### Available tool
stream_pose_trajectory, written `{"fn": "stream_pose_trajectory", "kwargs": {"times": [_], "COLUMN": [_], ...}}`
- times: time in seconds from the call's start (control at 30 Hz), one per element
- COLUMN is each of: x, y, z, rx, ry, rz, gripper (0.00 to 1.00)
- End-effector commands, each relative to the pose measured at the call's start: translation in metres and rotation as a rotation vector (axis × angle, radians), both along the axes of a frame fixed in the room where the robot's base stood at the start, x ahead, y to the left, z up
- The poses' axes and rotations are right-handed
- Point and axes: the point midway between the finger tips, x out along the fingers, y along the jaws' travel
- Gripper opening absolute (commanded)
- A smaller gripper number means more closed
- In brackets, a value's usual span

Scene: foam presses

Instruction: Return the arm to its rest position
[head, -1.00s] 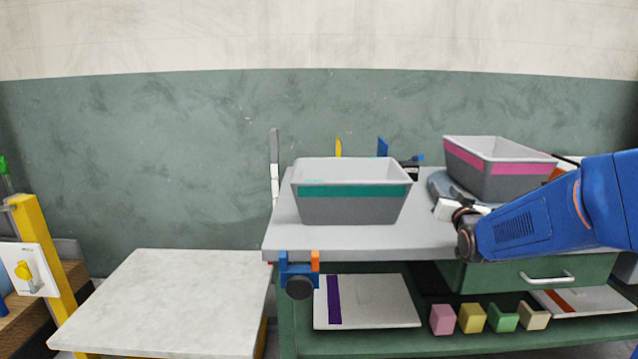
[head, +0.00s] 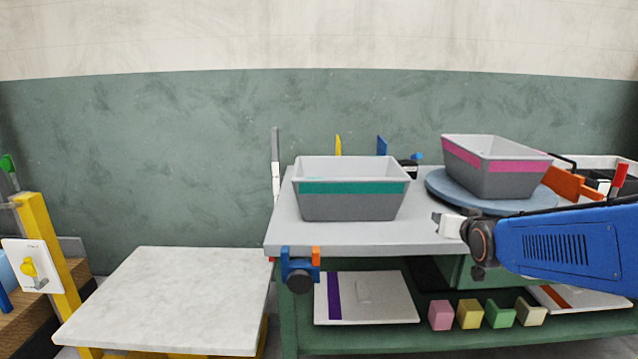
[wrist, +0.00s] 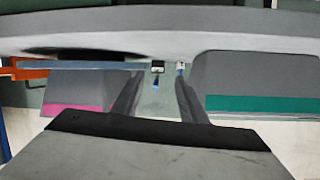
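My blue arm (head: 565,243) reaches in from the right in the head view. My gripper (head: 444,224) is at its end, pointing left, in front of the grey table's right part. In the wrist view my gripper (wrist: 157,92) shows two dark fingers standing apart, with nothing held between them. A grey bin with a teal band (head: 350,188) stands on the table, left of my gripper. A grey bin with a pink band (head: 492,167) stands on a round blue-grey turntable (head: 440,187) behind my arm. Both bins also show in the wrist view, the teal-banded one (wrist: 255,104) at the right.
A pale marble-topped table (head: 165,300) stands at the left, clear on top. Below the grey tabletop (head: 345,237), a green shelf (head: 385,340) holds several coloured blocks and flat panels. A blue and orange clamp (head: 300,265) sits on the front edge. A red-handled item (head: 619,176) stands at right.

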Motion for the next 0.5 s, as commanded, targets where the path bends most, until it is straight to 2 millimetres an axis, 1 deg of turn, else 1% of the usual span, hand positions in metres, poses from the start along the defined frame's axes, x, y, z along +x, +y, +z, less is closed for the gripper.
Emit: {"fn": "stream_pose_trajectory", "kwargs": {"times": [0.03, 0.17, 0.2, 0.27, 0.3, 0.37, 0.4, 0.47, 0.5], "x": [-0.019, -0.068, -0.084, -0.109, -0.126, -0.153, -0.171, -0.199, -0.217], "y": [0.004, 0.012, 0.015, 0.019, 0.022, 0.025, 0.028, 0.031, 0.033], "z": [-0.004, -0.023, -0.029, -0.039, -0.045, -0.054, -0.061, -0.070, -0.076], "rx": [-0.004, -0.017, -0.021, -0.028, -0.031, -0.036, -0.040, -0.043, -0.047], "ry": [0.045, 0.188, 0.233, 0.300, 0.344, 0.411, 0.456, 0.522, 0.566], "rz": [0.005, 0.018, 0.024, 0.034, 0.040, 0.052, 0.060, 0.073, 0.083], "gripper": [0.39, 0.39, 0.39, 0.39, 0.39, 0.39, 0.39, 0.39, 0.39]}}
